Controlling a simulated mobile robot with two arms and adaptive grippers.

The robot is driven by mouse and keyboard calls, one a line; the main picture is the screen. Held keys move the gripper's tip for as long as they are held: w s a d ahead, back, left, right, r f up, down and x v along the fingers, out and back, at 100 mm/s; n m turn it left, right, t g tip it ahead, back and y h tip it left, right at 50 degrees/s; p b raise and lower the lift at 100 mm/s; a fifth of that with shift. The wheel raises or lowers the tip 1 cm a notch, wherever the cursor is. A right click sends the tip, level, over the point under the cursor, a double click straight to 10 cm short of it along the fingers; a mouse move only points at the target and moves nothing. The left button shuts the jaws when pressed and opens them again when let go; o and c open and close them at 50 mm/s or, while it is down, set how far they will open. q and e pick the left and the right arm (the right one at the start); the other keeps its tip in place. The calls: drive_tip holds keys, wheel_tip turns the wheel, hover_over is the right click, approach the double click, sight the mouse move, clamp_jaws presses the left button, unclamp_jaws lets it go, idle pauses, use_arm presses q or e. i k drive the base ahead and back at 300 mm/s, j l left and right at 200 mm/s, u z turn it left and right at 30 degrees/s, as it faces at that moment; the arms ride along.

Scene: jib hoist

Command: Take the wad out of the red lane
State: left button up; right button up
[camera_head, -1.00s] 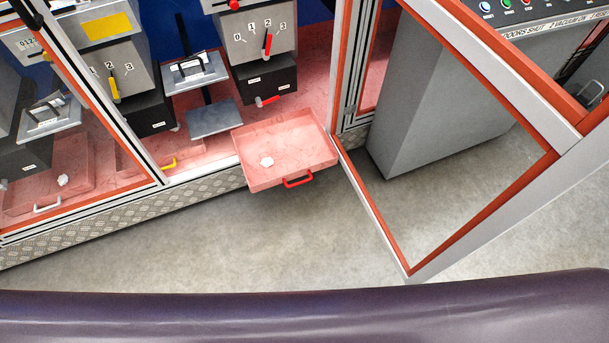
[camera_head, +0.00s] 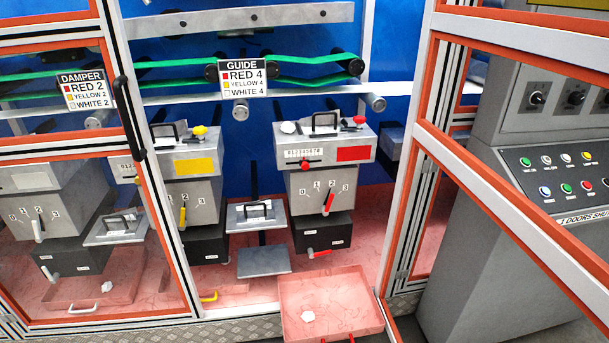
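The red lane is the unit with the red plate (camera_head: 354,154), a red knob and a red-tipped lever (camera_head: 327,204). Below it, a shallow pink tray (camera_head: 350,302) with a red handle is pulled out past the cabinet front. A small white crumpled wad (camera_head: 308,316) lies in this tray, left of its middle. Another white lump (camera_head: 288,127) sits on top of the red unit, at its left, beside a black-handled clamp (camera_head: 324,121). Whether it is a wad, I cannot tell. Neither of my grippers is in view.
The cabinet door (camera_head: 500,190) stands open at the right, before a grey control console (camera_head: 560,175). A yellow-marked unit (camera_head: 194,166) stands left of the red one. Behind the closed left door, another tray holds a white wad (camera_head: 107,287). A GUIDE sign (camera_head: 242,77) hangs above.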

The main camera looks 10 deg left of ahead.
sight(288, 127)
drive_tip(key=i+j, duration=0.15)
drive_tip(key=j, duration=0.25)
drive_tip(key=i+j, duration=0.2)
drive_tip(key=j, duration=0.2)
drive_tip(key=i+j, duration=0.15)
drive_tip(key=j, duration=0.2)
drive_tip(key=i+j, duration=0.2)
drive_tip(key=j, duration=0.2)
